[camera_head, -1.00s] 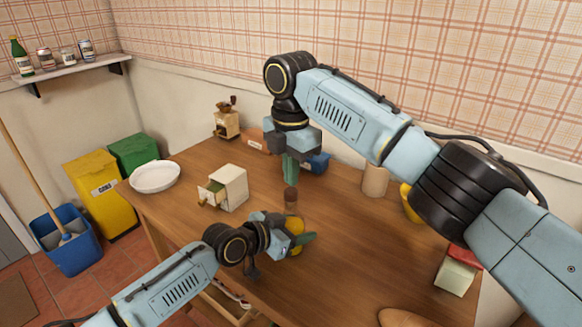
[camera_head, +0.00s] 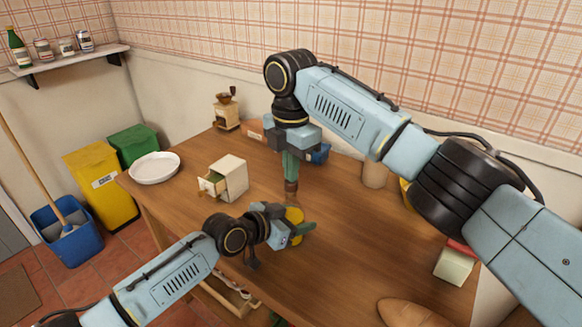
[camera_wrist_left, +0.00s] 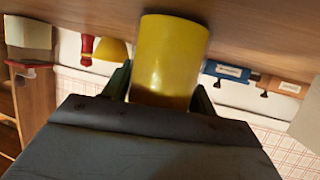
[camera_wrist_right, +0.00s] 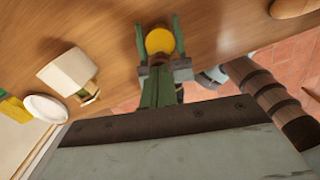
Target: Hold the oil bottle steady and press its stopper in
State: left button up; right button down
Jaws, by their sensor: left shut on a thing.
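The oil bottle, a yellow cylinder (camera_wrist_left: 168,60), is between the green fingers of my left gripper (camera_head: 296,230), which is shut on it. In the head view it looks upright on the table, partly hidden by those fingers. A brown upper part (camera_head: 291,187), which looks like its neck and stopper, rises above the yellow. My right gripper (camera_head: 290,178) points straight down over it, fingers together, tips at or just above the brown top; contact is unclear.
A cream box with an open drawer (camera_head: 232,175) and a white plate (camera_head: 155,168) stand to the left on the table. A coffee grinder (camera_head: 227,112) and a blue item (camera_head: 319,153) are at the back. Bread (camera_head: 405,311) lies at the front right. Bare table surrounds the bottle.

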jog(key=shift+r, duration=3.45)
pick_arm(q)
jog(key=o, duration=1.2)
jog(key=shift+o, duration=0.2)
